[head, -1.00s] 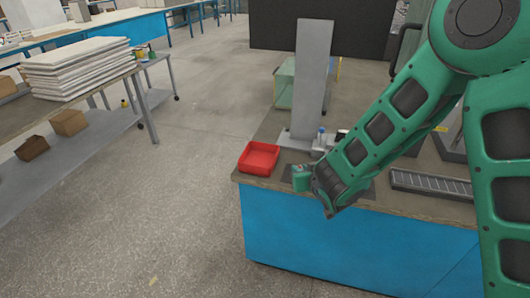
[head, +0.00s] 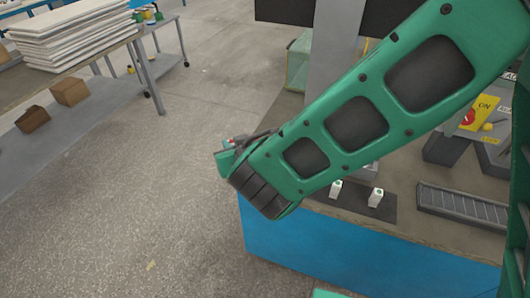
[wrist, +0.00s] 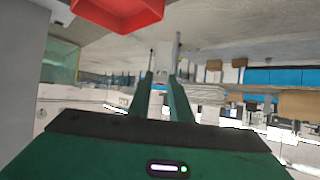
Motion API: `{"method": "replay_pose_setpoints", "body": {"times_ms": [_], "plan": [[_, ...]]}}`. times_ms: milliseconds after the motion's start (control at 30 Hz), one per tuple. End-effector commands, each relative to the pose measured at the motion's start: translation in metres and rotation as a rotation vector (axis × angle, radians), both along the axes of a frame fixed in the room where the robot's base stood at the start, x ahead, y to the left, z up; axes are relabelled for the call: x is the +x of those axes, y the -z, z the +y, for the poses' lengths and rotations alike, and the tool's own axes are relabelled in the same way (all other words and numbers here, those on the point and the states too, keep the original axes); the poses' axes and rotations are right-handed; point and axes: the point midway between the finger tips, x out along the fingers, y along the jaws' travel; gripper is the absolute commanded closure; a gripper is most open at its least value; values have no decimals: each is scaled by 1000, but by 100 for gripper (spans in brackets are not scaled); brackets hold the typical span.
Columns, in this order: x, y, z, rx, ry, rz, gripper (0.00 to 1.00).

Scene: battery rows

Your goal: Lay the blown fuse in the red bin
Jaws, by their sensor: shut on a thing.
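My gripper (wrist: 163,85) shows its two green fingers in the wrist view, closed on a small pale grey block (wrist: 166,52), which I take for the blown fuse. Its markings are too small to read. The red bin (wrist: 118,10) is cut off by the top edge of the wrist view, up and left of the fingertips; the fuse is apart from it in the picture. In the head view my arm hides the bin and most of the gripper. A small red spot shows by the wrist there; I cannot tell what it belongs to.
Two small white blocks with green marks (head: 336,189) (head: 376,197) stand on a dark mat on the blue-fronted bench. Open floor lies left.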

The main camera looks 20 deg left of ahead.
Motion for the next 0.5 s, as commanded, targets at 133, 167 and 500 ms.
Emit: {"method": "replay_pose_setpoints", "body": {"times_ms": [133, 167, 500], "plan": [[28, 18, -15, -5, 10, 1, 100], [34, 21, -18, -3, 11, 2, 100], [91, 58, -44, -1, 11, 1, 100]]}}
